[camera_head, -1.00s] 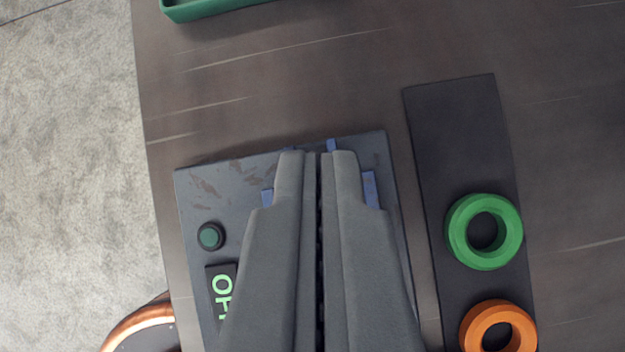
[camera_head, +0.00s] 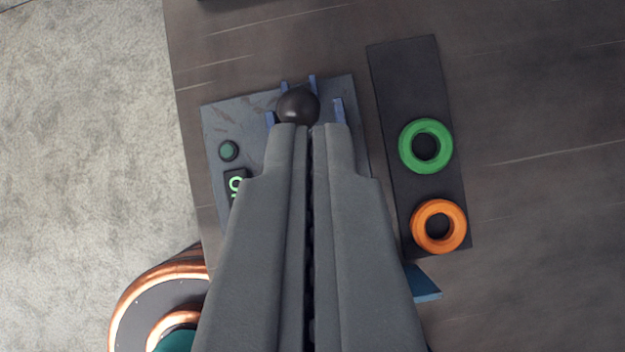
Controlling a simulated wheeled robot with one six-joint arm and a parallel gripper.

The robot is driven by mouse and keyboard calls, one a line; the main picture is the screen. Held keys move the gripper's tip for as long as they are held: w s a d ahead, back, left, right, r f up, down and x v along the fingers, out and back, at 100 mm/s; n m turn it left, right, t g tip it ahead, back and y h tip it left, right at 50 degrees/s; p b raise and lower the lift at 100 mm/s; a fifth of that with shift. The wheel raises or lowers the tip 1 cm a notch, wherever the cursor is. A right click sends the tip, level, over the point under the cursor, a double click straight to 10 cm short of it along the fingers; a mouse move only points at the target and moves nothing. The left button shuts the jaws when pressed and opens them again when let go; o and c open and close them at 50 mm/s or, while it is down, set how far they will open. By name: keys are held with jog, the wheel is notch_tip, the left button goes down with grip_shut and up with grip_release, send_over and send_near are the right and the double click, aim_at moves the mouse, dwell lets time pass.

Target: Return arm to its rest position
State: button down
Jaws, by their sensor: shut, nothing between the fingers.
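My gripper (camera_head: 310,128) is shut and empty, its two grey fingers pressed together in the middle of the view. Just past the fingertips is a dark round ball-like knob (camera_head: 297,106), set among blue upright pieces (camera_head: 338,110) on a grey panel (camera_head: 235,116). I cannot tell from this angle how far the fingertips are from the knob, or whether they touch it. The panel also has a green round button (camera_head: 228,151) and a small display with green lettering (camera_head: 236,184), partly hidden by the left finger.
Right of the panel, a dark strip (camera_head: 404,75) carries a green ring (camera_head: 426,146) and an orange ring (camera_head: 439,226). A copper-coloured curved pipe (camera_head: 135,303) is at the lower left. A blue piece (camera_head: 424,284) shows at lower right. The table (camera_head: 540,80) is clear at right.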

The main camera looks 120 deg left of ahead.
jog(key=shift+s+r, duration=0.1)
jog(key=shift+s, duration=0.05)
dwell(0.4)
jog(key=s+a+r+t, duration=0.2)
jog(key=s+a+t, duration=0.1)
jog(key=s+a, duration=0.3)
jog(key=s+a+r+m+t+h, duration=0.1)
jog(key=s+a+r+t, duration=0.1)
jog(key=s+a, duration=0.5)
jog(key=s+a+r+t, duration=0.2)
jog(key=s+a+t, duration=0.3)
jog(key=a, duration=0.7)
jog(key=shift+s+a+r+m+h, duration=0.3)
jog(key=shift+s+h, duration=0.1)
jog(key=shift+s, duration=0.6)
